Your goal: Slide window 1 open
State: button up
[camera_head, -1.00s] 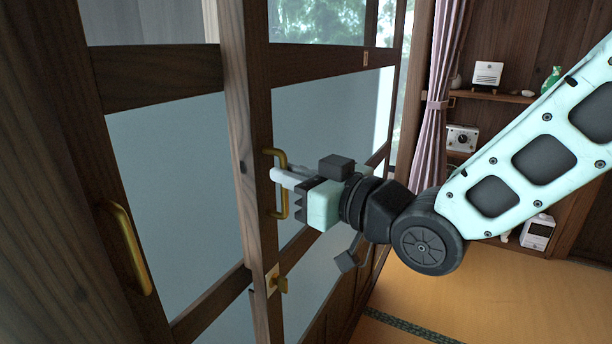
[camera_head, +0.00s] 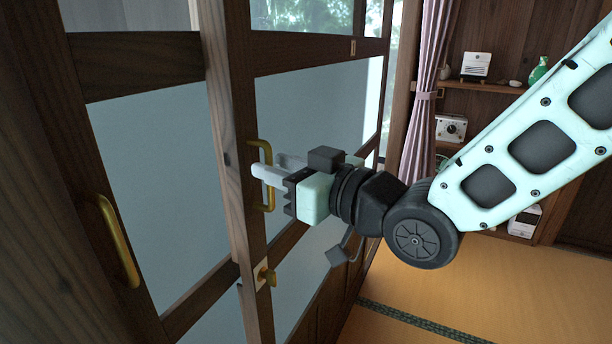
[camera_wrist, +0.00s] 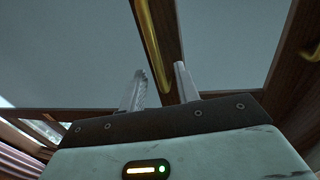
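Window 1 seems to be one of the dark wood-framed sliding panels with pale frosted panes (camera_head: 310,120) on the left; no label shows. A brass bar handle (camera_head: 263,178) is upright on the near stile of the right panel. My gripper (camera_head: 268,165) is at this handle, one pale finger in front of it and the other behind. In the wrist view the handle (camera_wrist: 153,45) runs between the two fingers (camera_wrist: 160,80), with gaps visible on both sides. The fingers look open around it; contact cannot be told.
A second brass handle (camera_head: 118,240) is on the left panel. A small brass latch (camera_head: 265,276) sits below the right handle. A pink curtain (camera_head: 428,100) and wall shelves (camera_head: 480,87) stand behind my arm. The tatami floor (camera_head: 430,295) at lower right is clear.

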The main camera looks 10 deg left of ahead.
jog(key=b+v, duration=0.6)
jog(key=v, duration=0.5)
jog(key=shift+d, duration=0.2)
jog(key=shift+s, duration=0.2)
